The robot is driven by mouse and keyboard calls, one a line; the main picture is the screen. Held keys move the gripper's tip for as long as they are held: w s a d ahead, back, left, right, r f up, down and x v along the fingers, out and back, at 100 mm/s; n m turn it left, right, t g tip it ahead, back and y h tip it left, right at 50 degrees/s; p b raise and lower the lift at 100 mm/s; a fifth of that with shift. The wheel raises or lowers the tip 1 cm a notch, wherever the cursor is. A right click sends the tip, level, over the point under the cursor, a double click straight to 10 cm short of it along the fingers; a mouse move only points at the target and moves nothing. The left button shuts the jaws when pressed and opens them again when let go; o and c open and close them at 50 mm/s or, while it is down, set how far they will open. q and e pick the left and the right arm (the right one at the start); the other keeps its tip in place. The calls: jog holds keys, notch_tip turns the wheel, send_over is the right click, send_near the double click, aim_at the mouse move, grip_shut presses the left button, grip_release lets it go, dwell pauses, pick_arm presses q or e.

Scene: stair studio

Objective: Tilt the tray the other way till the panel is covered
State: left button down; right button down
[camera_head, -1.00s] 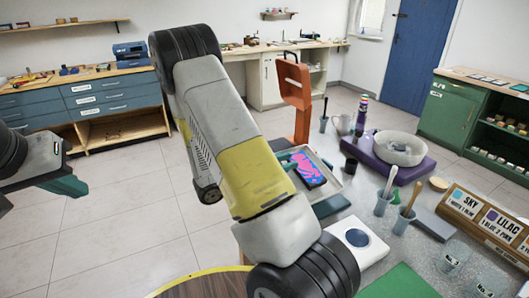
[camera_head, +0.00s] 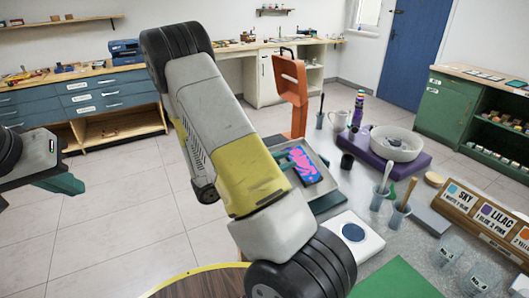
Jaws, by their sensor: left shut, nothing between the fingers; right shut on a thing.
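The tray (camera_head: 320,158) is a shallow pale tray at the near left of the grey worktable, tilted. The panel (camera_head: 304,165) lies in it, with pink and blue paint in irregular patches; its left part is hidden behind my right arm, so I cannot tell how fully it is covered. My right gripper (camera_head: 282,155) shows only as a bit of teal at the tray's left edge, mostly hidden by my forearm, and is shut on the tray. My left gripper (camera_head: 66,184) is at the far left, away from the table, shut and empty.
An orange stand (camera_head: 293,92) rises behind the tray. A white bowl on a purple base (camera_head: 390,163), cups with sticks (camera_head: 398,215), a white device (camera_head: 354,238) and a labelled wooden block (camera_head: 485,215) crowd the table to the right. Floor at left is clear.

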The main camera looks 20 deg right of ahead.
jog(key=c, duration=1.2)
grip_release()
jog(key=a, duration=0.8)
jog(key=shift+s, duration=0.35)
